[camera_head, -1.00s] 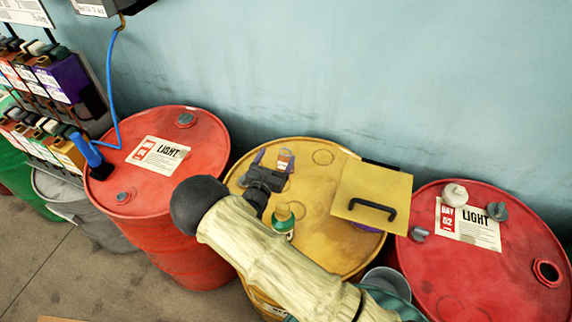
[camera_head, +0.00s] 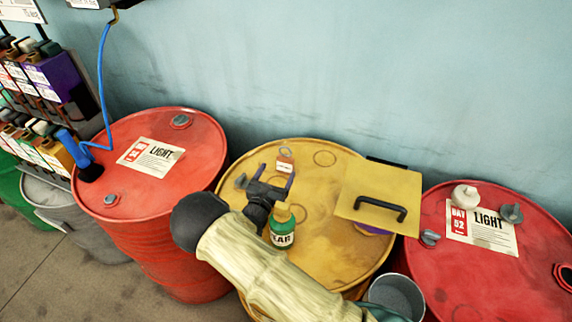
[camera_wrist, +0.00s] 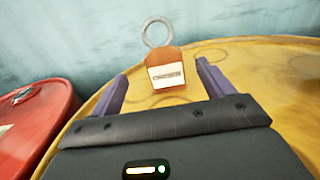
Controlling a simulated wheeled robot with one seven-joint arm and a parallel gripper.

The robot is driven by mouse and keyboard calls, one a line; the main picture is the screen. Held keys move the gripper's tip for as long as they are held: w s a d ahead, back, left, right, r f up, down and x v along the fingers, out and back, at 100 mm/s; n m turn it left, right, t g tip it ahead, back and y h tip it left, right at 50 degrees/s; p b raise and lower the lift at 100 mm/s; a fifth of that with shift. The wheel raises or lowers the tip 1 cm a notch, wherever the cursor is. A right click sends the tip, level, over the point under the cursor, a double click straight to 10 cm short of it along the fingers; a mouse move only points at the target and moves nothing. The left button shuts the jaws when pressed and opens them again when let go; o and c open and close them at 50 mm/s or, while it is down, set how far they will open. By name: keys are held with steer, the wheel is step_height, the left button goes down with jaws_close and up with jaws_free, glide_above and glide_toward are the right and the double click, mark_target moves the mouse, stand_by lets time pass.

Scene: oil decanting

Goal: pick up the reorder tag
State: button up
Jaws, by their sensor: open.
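The reorder tag is a small orange-brown tag (camera_head: 285,159) with a white label and a metal ring, at the far part of the yellow drum's top (camera_head: 318,182). In the wrist view the tag (camera_wrist: 166,60) is ahead, between the lines of the two fingers, ring pointing away. I cannot tell if it lies flat or stands. My gripper (camera_head: 276,176) is open, its purple fingers spread and empty, just short of the tag. In the wrist view my gripper (camera_wrist: 162,74) has a finger on each side, apart from the tag.
A green bottle with a yellow cap (camera_head: 282,228) stands close to my gripper. A yellow lid with a black handle (camera_head: 385,185) is at the drum's right. Red drums (camera_head: 185,200) (camera_head: 480,270) flank it. A grey bucket (camera_head: 395,293) is at front right. The wall is behind.

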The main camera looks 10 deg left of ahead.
mark_target(284, 161)
steer(key=shift+w+d+p, duration=0.1)
steer(key=shift+w+p, duration=0.25)
steer(key=shift+w, duration=0.8)
steer(key=shift+w+p, duration=0.25)
steer(key=shift+p, duration=0.05)
steer(key=w, duration=0.2)
steer(key=w+d+p, duration=0.1)
steer(key=shift+w+d+p, duration=0.1)
steer(key=shift+w+p, duration=0.2)
steer(key=shift+w, duration=0.05)
steer(key=shift+w+f, duration=0.15)
steer(key=shift+w, duration=0.25)
steer(key=shift+c, duration=0.4)
steer(key=c, duration=1)
